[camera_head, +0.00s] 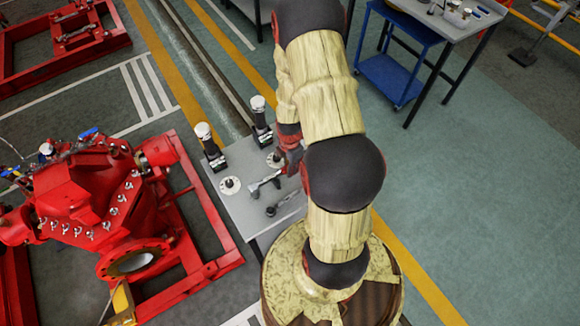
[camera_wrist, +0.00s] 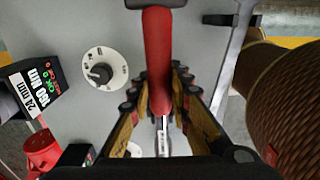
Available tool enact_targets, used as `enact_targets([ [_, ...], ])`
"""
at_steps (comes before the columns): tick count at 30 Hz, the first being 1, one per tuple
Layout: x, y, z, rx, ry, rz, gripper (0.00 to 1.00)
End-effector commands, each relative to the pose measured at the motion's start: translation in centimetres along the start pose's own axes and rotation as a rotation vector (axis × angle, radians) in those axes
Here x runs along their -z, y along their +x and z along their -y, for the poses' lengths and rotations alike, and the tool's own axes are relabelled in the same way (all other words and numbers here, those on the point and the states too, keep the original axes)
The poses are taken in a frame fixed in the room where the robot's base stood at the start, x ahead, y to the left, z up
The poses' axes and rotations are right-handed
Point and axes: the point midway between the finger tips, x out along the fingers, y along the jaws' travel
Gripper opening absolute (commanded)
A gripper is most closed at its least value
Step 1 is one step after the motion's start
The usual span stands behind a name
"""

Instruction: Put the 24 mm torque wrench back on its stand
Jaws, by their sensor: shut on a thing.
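My gripper (camera_wrist: 162,100) is shut on a tool with a long red handle (camera_wrist: 157,45), which I take to be the torque wrench. Its handle has a dark end at the top of the wrist view, and a bright metal part shows between my fingers. Its lower end is hidden. A black block labelled "24 mm" and "160 Nm" (camera_wrist: 35,95) is at the left of the wrist view, apart from my gripper. In the head view my gripper (camera_head: 291,150) is above the grey table, mostly hidden by my arm.
The grey table (camera_head: 238,212) bears two black upright units (camera_head: 211,150) (camera_head: 262,122), white round discs (camera_head: 230,185) (camera_head: 275,159) and loose tools (camera_head: 265,184) (camera_head: 284,204). A red pumpset (camera_head: 90,200) stands close at left. A blue cart (camera_head: 390,75) is at the upper right.

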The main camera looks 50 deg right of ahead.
Motion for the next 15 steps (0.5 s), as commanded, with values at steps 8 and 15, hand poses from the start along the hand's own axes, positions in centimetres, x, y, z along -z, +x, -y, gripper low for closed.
enact_targets([
  [8,-0.02,0.08,-0.05,-0.001,0.0,0.0,0.0],
  [15,-0.02,0.49,-0.06,-0.001,0.0,0.0,0.0],
])
